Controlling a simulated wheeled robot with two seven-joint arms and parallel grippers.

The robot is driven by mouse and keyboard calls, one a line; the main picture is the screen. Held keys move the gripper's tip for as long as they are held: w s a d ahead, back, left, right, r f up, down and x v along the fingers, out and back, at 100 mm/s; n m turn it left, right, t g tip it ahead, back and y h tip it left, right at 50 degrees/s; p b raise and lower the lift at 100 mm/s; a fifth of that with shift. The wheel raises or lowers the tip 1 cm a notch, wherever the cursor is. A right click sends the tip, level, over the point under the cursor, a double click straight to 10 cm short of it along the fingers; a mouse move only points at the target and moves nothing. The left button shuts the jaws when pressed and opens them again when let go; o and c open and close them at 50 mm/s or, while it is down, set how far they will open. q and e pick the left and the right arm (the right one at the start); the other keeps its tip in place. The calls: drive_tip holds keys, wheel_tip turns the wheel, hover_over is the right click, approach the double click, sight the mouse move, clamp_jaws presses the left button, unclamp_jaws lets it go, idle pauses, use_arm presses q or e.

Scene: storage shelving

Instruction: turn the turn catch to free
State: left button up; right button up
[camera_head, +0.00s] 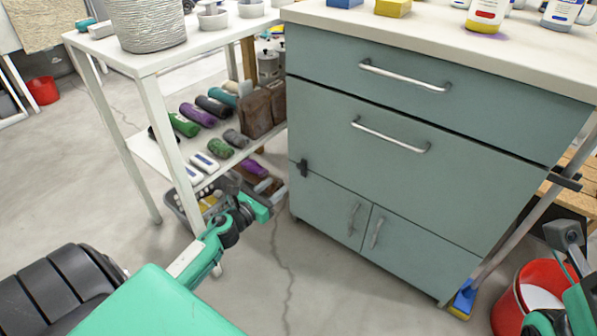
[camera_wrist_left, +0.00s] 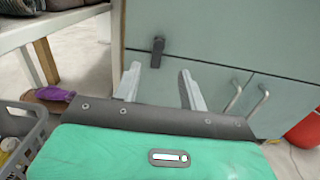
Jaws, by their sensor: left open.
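The turn catch (camera_head: 303,168) is a small dark bar at the left edge of the teal cabinet (camera_head: 400,187). It stands about upright across the seam between the large front panel and the lower left door. It also shows upright in the left wrist view (camera_wrist_left: 157,51), just beyond my fingertips. My left gripper (camera_head: 276,188) is below and left of the catch in the head view. In the left wrist view its two pale fingers (camera_wrist_left: 160,80) are spread with nothing between them, apart from the catch. Part of my right arm shows at the lower right, but its fingers do not show.
A white shelf table (camera_head: 165,58) with rolled items stands close left of the cabinet. A grey basket (camera_wrist_left: 22,140) is beside my left gripper. Two lower door handles (camera_head: 353,219) stick out right of the catch. A red bucket (camera_head: 508,310) stands at the right.

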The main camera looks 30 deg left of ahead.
sight(298, 167)
use_arm(q)
drive_tip(key=w, duration=0.3)
drive_tip(key=w+b, duration=0.1)
drive_tip(key=w, duration=0.3)
drive_tip(key=w+b, duration=0.1)
drive_tip(key=w, duration=0.3)
drive_tip(key=shift+w+d, duration=0.2)
drive_tip(key=shift+d, duration=0.2)
clamp_jaws()
